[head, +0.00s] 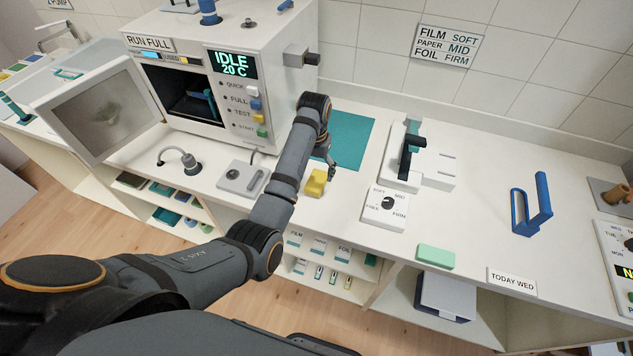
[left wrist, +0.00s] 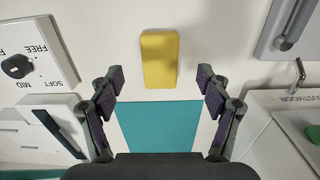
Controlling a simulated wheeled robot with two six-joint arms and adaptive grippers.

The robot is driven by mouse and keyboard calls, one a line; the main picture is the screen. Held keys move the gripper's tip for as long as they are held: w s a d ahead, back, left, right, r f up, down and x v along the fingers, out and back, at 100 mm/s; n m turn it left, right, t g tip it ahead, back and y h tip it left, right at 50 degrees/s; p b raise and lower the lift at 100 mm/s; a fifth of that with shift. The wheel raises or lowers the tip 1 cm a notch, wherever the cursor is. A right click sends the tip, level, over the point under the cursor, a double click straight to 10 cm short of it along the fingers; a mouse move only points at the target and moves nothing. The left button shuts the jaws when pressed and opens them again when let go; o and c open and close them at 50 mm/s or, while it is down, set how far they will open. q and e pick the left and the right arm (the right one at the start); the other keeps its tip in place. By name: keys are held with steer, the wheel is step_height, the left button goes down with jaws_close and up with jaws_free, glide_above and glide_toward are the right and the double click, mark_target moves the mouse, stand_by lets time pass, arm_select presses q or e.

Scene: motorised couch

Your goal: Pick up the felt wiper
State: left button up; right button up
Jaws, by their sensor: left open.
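A yellow rectangular block (head: 316,183), which looks like the felt wiper, lies flat on the white counter near its front edge. It shows whole in the left wrist view (left wrist: 160,59), with its long side running up the picture. My left gripper (head: 328,168) is open and empty, pointing down just behind the block in the head view. In the left wrist view the gripper's fingertips (left wrist: 161,78) stand apart on either side of the block's near end, with clear space on both sides. Contact is not visible. My right gripper is not in view.
A teal mat (head: 350,140) lies behind the block. A dial plate (head: 385,208) is to its right and a grey lever box (head: 242,180) to its left. A pale green block (head: 436,256) lies farther right. The white oven (head: 215,75) stands at the back left.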

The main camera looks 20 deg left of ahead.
mark_target(315, 183)
arm_select(q)
step_height(315, 183, down, 2)
steer(key=shift+f+p, duration=0.25)
steer(key=shift+p, duration=0.1)
step_height(315, 183, down, 4)
steer(key=shift+w+p, duration=0.15)
steer(key=shift+p, duration=0.5)
steer(key=shift+f, duration=0.35)
steer(key=c, duration=1.2)
steer(key=shift+c, duration=0.2)
steer(key=shift+r, duration=0.15)
